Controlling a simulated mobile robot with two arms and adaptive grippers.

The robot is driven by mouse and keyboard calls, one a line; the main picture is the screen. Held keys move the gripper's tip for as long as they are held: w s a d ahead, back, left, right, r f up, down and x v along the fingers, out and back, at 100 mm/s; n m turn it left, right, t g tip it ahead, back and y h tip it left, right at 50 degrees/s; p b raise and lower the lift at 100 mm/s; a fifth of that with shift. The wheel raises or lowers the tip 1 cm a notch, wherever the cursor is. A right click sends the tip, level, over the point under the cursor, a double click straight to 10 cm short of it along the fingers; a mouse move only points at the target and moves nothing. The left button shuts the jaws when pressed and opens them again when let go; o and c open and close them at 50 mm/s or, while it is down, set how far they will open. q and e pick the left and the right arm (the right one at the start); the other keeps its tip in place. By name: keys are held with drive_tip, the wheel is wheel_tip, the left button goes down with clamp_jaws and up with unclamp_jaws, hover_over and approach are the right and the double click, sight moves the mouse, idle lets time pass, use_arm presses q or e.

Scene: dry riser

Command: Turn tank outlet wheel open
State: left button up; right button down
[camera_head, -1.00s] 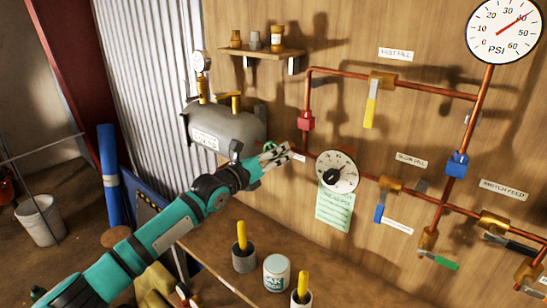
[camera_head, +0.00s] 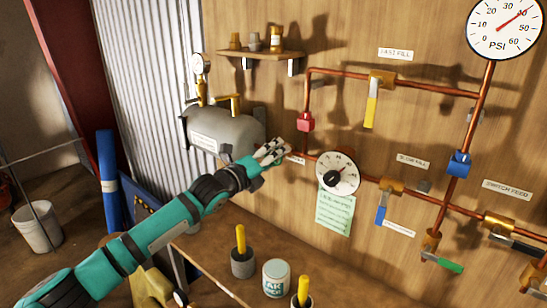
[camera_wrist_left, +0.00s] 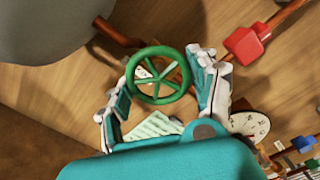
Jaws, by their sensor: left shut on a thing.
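The green outlet wheel (camera_wrist_left: 132,78), a spoked ring, shows in the left wrist view between the fingers of my left gripper (camera_wrist_left: 163,78). The gripper is shut on it, with fingers at the left and right of the rim. In the head view my left gripper (camera_head: 272,152) is at the wall pipe, just right of the grey tank (camera_head: 222,132), and hides the wheel. The tank also fills the top left of the left wrist view (camera_wrist_left: 60,30). My right gripper is not in view.
A round dial (camera_head: 337,172) with a black knob and a green note (camera_head: 334,212) are close right of the gripper. A red fitting (camera_head: 306,122) is above it. Cups and a can (camera_head: 276,279) stand on the bench below.

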use_arm(q)
drive_tip(key=shift+f, duration=0.15)
drive_tip(key=o, duration=1.1)
drive_tip(key=shift+o, duration=0.2)
drive_tip(key=shift+s+a, duration=0.1)
drive_tip(key=v, duration=1.2)
